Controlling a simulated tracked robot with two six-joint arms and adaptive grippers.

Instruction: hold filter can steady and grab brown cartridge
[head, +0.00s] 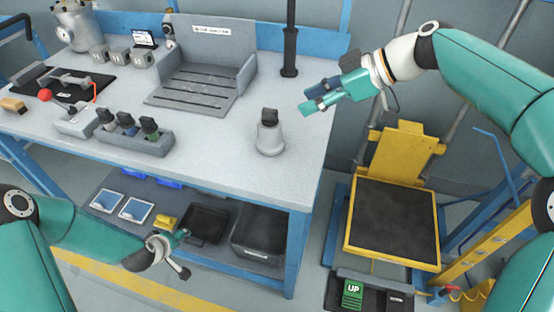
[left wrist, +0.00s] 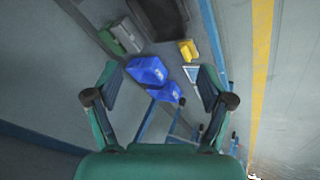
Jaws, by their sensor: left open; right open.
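A grey filter can (head: 270,138) with a dark top stands upright on the bench near its right front edge. My left gripper (head: 183,252) hangs low in front of the bench. In the left wrist view the left gripper (left wrist: 160,80) is open with nothing between its fingers.
The bench top (head: 215,150) is clear between rack and can. A slotted grey tray (head: 195,90) stands behind. Black bins (head: 262,233) sit on the lower shelf, and blue bins (left wrist: 148,70) show from the left wrist. A yellow lift platform (head: 393,222) stands right of the bench.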

